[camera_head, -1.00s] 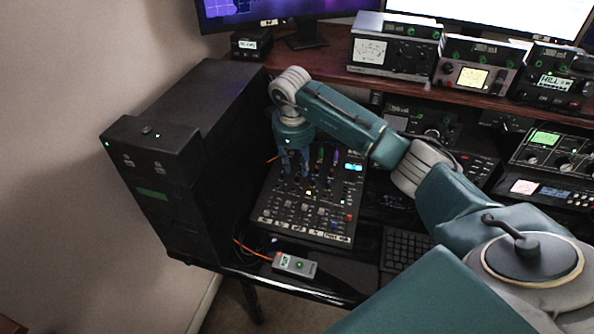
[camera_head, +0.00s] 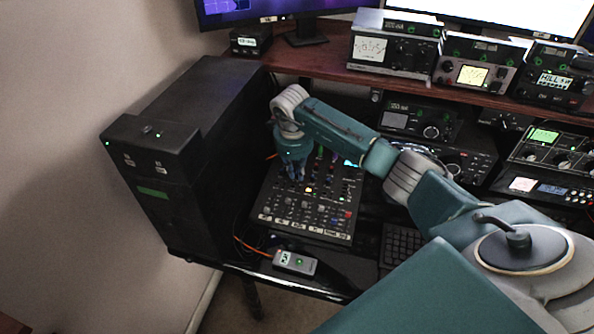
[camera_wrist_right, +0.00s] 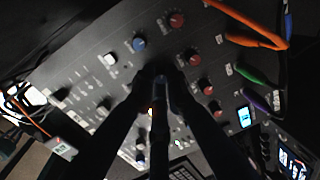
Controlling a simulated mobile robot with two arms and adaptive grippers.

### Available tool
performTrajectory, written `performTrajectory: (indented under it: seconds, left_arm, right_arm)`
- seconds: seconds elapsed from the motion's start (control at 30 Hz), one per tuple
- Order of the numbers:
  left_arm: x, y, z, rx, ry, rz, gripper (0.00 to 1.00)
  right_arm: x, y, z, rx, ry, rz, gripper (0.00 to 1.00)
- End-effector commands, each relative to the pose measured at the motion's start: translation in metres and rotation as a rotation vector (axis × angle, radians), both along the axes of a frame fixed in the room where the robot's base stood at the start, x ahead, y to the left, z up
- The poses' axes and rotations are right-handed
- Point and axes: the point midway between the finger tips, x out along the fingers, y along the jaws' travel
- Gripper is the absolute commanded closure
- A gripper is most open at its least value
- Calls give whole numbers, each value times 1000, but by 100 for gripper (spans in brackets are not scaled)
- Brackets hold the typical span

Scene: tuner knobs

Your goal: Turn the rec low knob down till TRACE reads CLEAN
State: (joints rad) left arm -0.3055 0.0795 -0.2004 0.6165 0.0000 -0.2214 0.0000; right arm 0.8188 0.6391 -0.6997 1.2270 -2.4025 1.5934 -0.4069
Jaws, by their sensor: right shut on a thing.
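My right gripper (camera_head: 296,172) is lowered onto the upper left part of a dark mixer panel (camera_head: 328,237). In the right wrist view its dark fingers (camera_wrist_right: 161,80) come together around a small knob on the panel (camera_wrist_right: 85,62). The fingers largely hide this knob, and no label on it can be read. A small lit blue screen (camera_wrist_right: 245,116) sits on the panel; its text is too small to read, and I cannot find the word TRACE. My left gripper is not in view.
Red knobs (camera_wrist_right: 177,20) and a blue knob (camera_wrist_right: 139,44) stand close to the fingers. Orange, green and purple cables plug in at the panel's edge. A black tower case (camera_head: 190,120) stands left of the panel. A small grey box (camera_head: 295,262) lies in front of it.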

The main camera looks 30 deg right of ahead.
Motion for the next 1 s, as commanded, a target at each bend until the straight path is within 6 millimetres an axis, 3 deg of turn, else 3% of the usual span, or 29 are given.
performTrajectory:
  seconds: [0.47, 1.0]
  left_arm:
    - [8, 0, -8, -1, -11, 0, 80]
    - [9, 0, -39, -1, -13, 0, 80]
  right_arm:
    - [-2, -3, -2, -11, 10, 80, 100]
    - [-1, -5, -2, -39, 42, 508, 100]
